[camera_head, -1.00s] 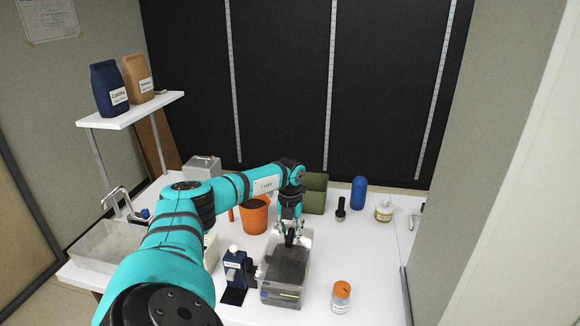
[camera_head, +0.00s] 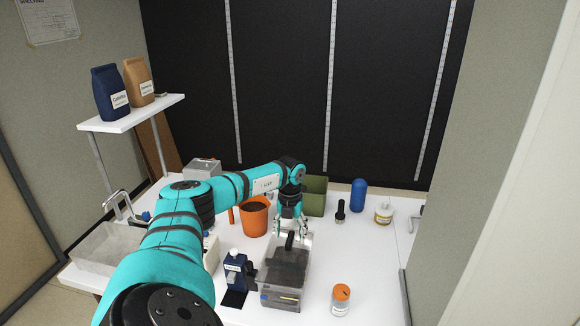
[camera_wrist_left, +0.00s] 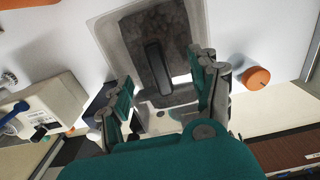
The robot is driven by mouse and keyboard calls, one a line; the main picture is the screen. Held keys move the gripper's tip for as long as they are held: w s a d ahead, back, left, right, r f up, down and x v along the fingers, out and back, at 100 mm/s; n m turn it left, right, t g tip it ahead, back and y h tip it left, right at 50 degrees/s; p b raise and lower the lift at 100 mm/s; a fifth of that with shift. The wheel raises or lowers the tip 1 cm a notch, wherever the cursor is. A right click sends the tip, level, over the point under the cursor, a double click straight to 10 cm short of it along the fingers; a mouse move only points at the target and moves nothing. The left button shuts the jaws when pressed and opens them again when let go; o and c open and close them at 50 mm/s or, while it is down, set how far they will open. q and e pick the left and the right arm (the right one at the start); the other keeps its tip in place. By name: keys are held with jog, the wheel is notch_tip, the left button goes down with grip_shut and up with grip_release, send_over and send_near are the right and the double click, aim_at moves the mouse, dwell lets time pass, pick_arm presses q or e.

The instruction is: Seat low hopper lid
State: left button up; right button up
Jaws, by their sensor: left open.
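The clear low hopper (camera_head: 262,287) stands on the white counter. A paler strip of hopper (camera_wrist_left: 160,122) shows at the near end; I cannot tell if the lid sits flush. My left gripper (camera_head: 293,231) is open over the lid, its fingers (camera_wrist_left: 163,95) spread wide either side, clear of the handle. My right gripper is not in view.
A dark blue device (camera_head: 235,272) stands close left of the hopper, and an orange-lidded jar (camera_head: 341,298) to its right. Behind are an orange bucket (camera_head: 254,217) and green box (camera_head: 314,197).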

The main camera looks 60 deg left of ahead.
pick_arm(q)
notch_tip(320, 180, up, 7)
jog(key=p, duration=0.4)
jog(key=shift+f+p, duration=0.2)
jog(key=shift+p, duration=0.1)
jog(key=shift+f, duration=0.1)
dwell(0.4)
